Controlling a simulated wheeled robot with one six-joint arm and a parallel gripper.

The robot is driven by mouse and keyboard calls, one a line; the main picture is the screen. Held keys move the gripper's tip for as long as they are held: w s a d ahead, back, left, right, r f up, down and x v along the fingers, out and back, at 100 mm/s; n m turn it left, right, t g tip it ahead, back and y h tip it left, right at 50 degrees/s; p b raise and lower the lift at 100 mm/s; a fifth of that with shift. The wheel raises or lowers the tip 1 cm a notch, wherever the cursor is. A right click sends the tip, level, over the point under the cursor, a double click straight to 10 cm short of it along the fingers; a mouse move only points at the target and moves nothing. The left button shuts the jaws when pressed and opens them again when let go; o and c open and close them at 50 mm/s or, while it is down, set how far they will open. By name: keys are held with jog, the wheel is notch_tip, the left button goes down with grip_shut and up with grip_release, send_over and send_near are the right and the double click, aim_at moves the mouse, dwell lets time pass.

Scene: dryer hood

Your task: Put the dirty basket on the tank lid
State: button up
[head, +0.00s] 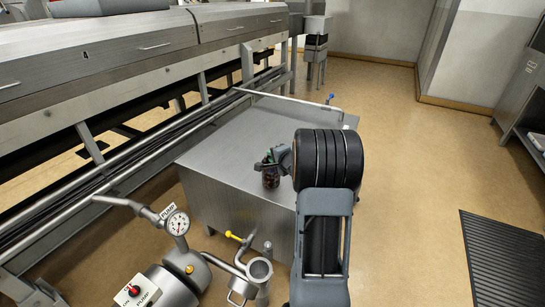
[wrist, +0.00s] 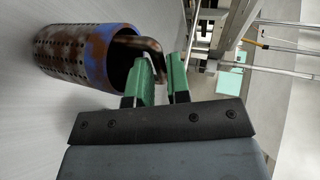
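The dirty basket (wrist: 85,55) is a perforated metal cylinder with brown stains, a blue rim and a bent handle (wrist: 152,47). In the wrist view the handle runs between the green fingers of my gripper (wrist: 162,80), which appears shut on it. In the head view the basket (head: 270,178) is upright under my gripper (head: 273,158), near the front edge of the tank lid (head: 235,140), the flat grey top of a steel box. I cannot tell whether the basket's bottom touches the lid. My arm hides the lid's right part.
In front of the tank stand a pressure gauge (head: 177,223), an open metal canister (head: 260,270) and a yellow valve handle (head: 234,237). A long steel machine (head: 130,60) borders the left. Most of the lid is bare.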

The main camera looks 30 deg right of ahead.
jog(key=o, duration=0.3)
jog(key=shift+o, duration=0.2)
jog(key=shift+r, duration=0.2)
jog(key=d+p+v, duration=0.1)
jog(key=p+v, duration=0.3)
jog(key=v, duration=0.7)
jog(key=s+a+r+n+g, duration=0.1)
jog(key=s+a+n+g, duration=0.2)
jog(key=s+a+n, duration=0.2)
jog(key=s+a+n+g, duration=0.4)
jog(key=a+n, duration=0.3)
jog(key=a, duration=0.5)
jog(key=s+a+r+n+g+y, duration=0.1)
jog(key=s+a+n+g, duration=0.3)
jog(key=s+a+n, duration=0.2)
jog(key=a, duration=0.2)
jog(key=shift+a+r, duration=0.3)
jog(key=shift+r, duration=0.1)
